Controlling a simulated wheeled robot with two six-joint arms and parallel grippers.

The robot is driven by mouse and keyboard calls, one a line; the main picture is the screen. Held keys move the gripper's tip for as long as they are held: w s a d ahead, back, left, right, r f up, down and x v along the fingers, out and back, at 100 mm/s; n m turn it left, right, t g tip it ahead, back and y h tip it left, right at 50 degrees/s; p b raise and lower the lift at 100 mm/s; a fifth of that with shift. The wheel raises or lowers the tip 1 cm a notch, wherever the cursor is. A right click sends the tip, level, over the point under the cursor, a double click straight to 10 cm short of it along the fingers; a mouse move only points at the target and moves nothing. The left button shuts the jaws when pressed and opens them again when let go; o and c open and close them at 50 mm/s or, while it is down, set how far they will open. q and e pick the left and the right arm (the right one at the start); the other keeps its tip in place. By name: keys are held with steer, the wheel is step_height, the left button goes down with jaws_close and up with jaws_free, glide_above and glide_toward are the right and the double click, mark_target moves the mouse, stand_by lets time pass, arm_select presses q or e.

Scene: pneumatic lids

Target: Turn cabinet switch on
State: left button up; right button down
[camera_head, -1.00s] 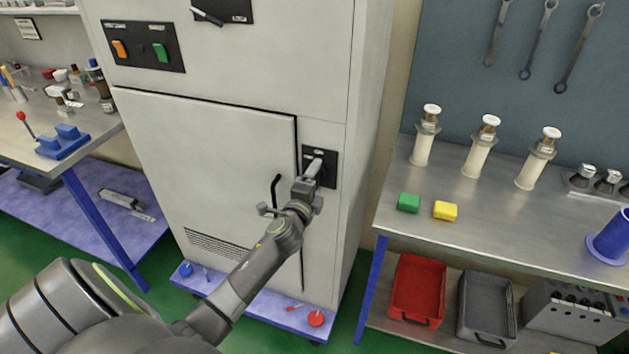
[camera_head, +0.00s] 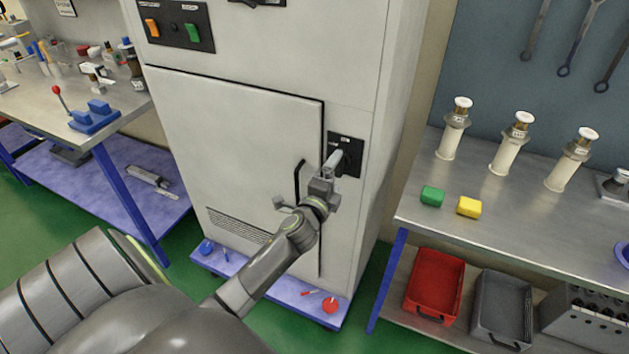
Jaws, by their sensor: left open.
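The grey cabinet (camera_head: 240,140) stands in the middle with its door closed. A black switch plate (camera_head: 350,147) sits on its front, right of the door, with a light-coloured switch handle (camera_head: 333,160) tilted down to the left. My left gripper (camera_head: 328,176) is open at the handle's lower end; the picture is too small to tell whether it touches it. The gripper hides part of the handle and the cabinet front below. My right gripper is not in view.
The black door handle (camera_head: 299,180) is close left of my gripper. A steel bench (camera_head: 540,225) with white cylinders, a green block (camera_head: 432,196) and a yellow block (camera_head: 469,207) stands at the right. Another bench (camera_head: 40,105) is at the left.

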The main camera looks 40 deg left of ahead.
arm_select(q)
steer(key=b+v, duration=0.1)
steer(key=v, duration=1.3)
steer(key=s+f+n+g+h, duration=0.1)
steer(key=s+f+n+g, duration=0.25)
steer(key=f, duration=1.15)
steer(key=s+f+n+g, duration=0.3)
steer(key=s+f+g, duration=0.1)
steer(key=f, duration=1.2)
steer(key=s+d+f+n+g+h, duration=0.1)
steer(key=s+f+n+g, duration=0.3)
steer(key=s+f, duration=0.6)
steer(key=s+d+f+n+g+h, duration=0.1)
steer(key=s+f+n+g, duration=0.4)
steer(key=s+f, duration=0.5)
steer(key=s+d, duration=0.1)
steer(key=s, duration=0.7)
steer(key=shift+s+f, duration=0.25)
steer(key=shift+s, duration=0.05)
steer(key=shift+n, duration=0.25)
